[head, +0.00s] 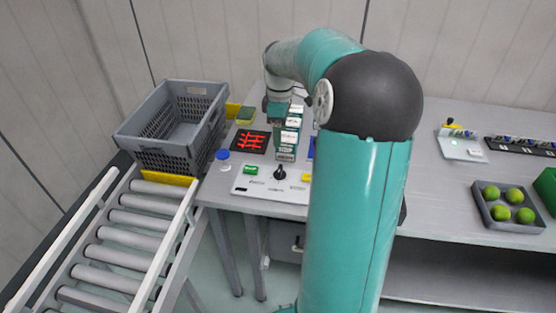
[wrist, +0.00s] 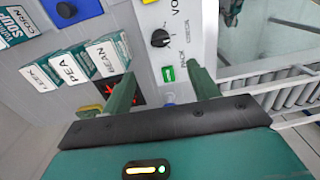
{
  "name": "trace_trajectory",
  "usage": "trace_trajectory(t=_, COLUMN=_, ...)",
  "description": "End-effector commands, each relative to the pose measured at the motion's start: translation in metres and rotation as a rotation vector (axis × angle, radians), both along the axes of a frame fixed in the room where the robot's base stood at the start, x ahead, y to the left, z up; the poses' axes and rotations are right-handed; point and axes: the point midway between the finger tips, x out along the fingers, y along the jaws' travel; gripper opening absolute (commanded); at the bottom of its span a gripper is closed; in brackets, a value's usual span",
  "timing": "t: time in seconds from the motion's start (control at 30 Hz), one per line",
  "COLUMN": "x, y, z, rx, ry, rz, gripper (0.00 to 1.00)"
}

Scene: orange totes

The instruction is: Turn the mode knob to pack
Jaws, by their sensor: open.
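The mode knob (head: 280,172) is a black dial on a white control panel (head: 262,188) at the table's front edge, left of my arm. In the wrist view the knob (wrist: 159,38) shows a white pointer mark; I cannot tell surely which label it points to. A green patch (wrist: 168,73) lies beside it, near a small word that seems to read PACK. My gripper (wrist: 161,77) is open and empty, its two green fingers apart, with the knob beyond their tips. In the head view my gripper (head: 278,108) is above the table behind the panel, partly hidden.
A red-lit dark pad (head: 252,141), a blue round object (head: 222,155) and a sponge (head: 245,115) lie nearby. A grey crate (head: 180,110) and roller conveyor (head: 125,234) are left. A tray (head: 510,223) holds green fruit.

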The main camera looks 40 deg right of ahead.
Motion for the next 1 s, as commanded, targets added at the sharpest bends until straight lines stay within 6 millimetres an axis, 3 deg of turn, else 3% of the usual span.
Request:
trace_trajectory(t=0.27, x=-0.005, y=0.000, z=-0.019, rx=0.007, ry=0.002, rz=0.006, gripper=0.60)
trace_trajectory(t=0.7, x=-0.005, y=0.003, z=-0.104, rx=0.007, ry=0.002, rz=0.008, gripper=0.60)
trace_trajectory(t=1.0, x=-0.003, y=0.001, z=-0.137, rx=0.005, ry=0.000, rz=0.007, gripper=0.60)
